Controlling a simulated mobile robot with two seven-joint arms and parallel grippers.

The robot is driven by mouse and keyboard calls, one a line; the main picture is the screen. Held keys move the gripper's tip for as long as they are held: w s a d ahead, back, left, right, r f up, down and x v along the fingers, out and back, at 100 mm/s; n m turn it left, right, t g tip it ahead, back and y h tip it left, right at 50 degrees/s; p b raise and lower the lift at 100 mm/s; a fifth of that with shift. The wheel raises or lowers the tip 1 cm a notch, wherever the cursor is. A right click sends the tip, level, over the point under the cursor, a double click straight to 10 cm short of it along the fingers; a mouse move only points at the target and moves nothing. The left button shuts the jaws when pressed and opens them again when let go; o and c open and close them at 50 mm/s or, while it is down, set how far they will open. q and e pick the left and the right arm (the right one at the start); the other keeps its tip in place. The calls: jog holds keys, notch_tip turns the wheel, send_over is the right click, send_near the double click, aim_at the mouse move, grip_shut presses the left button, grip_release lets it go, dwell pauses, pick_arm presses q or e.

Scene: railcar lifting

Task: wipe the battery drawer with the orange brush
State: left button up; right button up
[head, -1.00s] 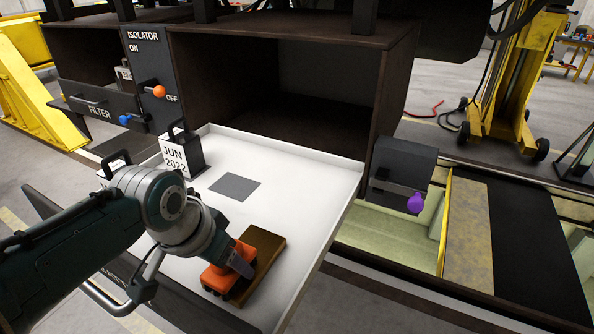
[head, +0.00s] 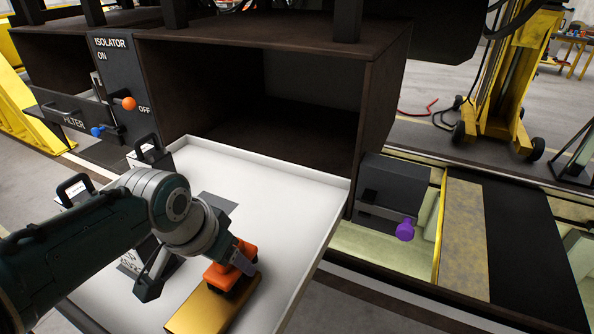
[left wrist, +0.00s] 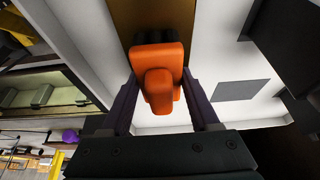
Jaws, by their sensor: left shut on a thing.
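The battery drawer (head: 282,192) is pulled out, with a white floor and low rim. The orange brush (head: 224,281) is in my left gripper (head: 243,262), low over the front right part of the drawer. In the left wrist view the brush (left wrist: 158,62) sits between the two fingers of the gripper (left wrist: 160,104), which is shut on its handle. A brown-gold strip (head: 205,308) lies under and in front of the brush. I cannot tell whether the bristles touch it. My right gripper is not in view.
A grey square (head: 217,203) lies on the drawer floor. A dark box with a purple knob (head: 405,229) stands to the right. The isolator panel (head: 118,80) is behind left.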

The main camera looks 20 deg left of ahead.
pick_arm(q)
jog(key=shift+w, duration=0.35)
notch_tip(320, 180, up, 3)
jog(key=shift+w+p, duration=0.15)
jog(key=shift+p, duration=0.85)
jog(key=shift+r+p, duration=0.25)
jog(key=shift+p, duration=0.1)
notch_tip(320, 180, up, 5)
jog(key=p, duration=0.4)
jog(key=shift+f+p, duration=0.1)
jog(key=shift+p, duration=0.25)
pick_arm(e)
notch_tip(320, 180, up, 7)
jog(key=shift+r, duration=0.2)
